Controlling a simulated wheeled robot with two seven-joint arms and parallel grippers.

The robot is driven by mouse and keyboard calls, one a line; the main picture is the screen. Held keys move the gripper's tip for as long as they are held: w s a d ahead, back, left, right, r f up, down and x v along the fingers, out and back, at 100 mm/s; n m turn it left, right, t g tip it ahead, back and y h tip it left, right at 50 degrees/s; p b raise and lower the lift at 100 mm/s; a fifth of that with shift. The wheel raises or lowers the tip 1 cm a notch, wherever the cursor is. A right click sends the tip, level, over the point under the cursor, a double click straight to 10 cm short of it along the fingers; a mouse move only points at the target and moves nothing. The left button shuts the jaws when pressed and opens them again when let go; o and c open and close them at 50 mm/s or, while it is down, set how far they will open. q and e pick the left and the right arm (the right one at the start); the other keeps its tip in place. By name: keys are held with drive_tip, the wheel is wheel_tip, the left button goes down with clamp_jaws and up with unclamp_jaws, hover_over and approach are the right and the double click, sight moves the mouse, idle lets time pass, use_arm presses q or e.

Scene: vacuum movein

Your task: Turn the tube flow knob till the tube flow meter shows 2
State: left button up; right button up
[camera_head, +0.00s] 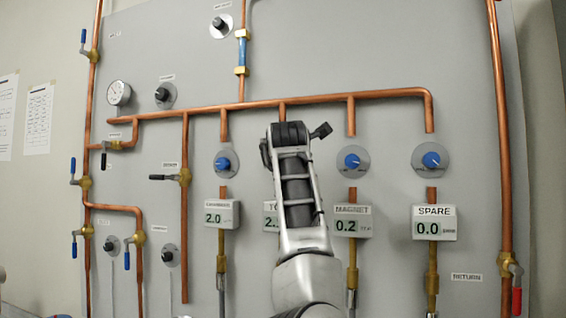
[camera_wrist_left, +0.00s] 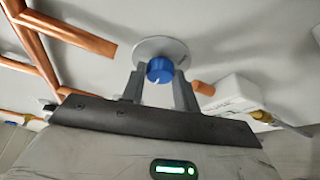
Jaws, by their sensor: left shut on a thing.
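My left gripper (camera_wrist_left: 160,83) is shut on the blue tube flow knob (camera_wrist_left: 159,70), with one finger on each side of it in the left wrist view. A white mark shows on the knob's face, and a round grey plate lies behind it. In the head view my left gripper (camera_head: 290,136) and forearm hide this knob. The tube flow meter (camera_head: 270,222) is partly hidden behind my arm; its label starts with "T" and its reading starts with "2.", the digit after that being covered. My right gripper is not in view.
Blue knobs stand left (camera_head: 226,163) and right (camera_head: 352,161) of my gripper, with another (camera_head: 431,160) farther right. Their meters read 2.0 (camera_head: 222,214), 0.2 on MAGNET (camera_head: 352,221) and 0.0 on SPARE (camera_head: 434,223). A copper pipe (camera_head: 380,95) runs above.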

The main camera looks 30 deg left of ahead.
use_arm(q)
drive_tip(key=shift+f, duration=0.1)
drive_tip(key=o, duration=1)
drive_tip(key=shift+a, duration=0.1)
drive_tip(key=shift+c, duration=0.2)
drive_tip(key=b+v, duration=0.5)
drive_tip(key=v, duration=1.1)
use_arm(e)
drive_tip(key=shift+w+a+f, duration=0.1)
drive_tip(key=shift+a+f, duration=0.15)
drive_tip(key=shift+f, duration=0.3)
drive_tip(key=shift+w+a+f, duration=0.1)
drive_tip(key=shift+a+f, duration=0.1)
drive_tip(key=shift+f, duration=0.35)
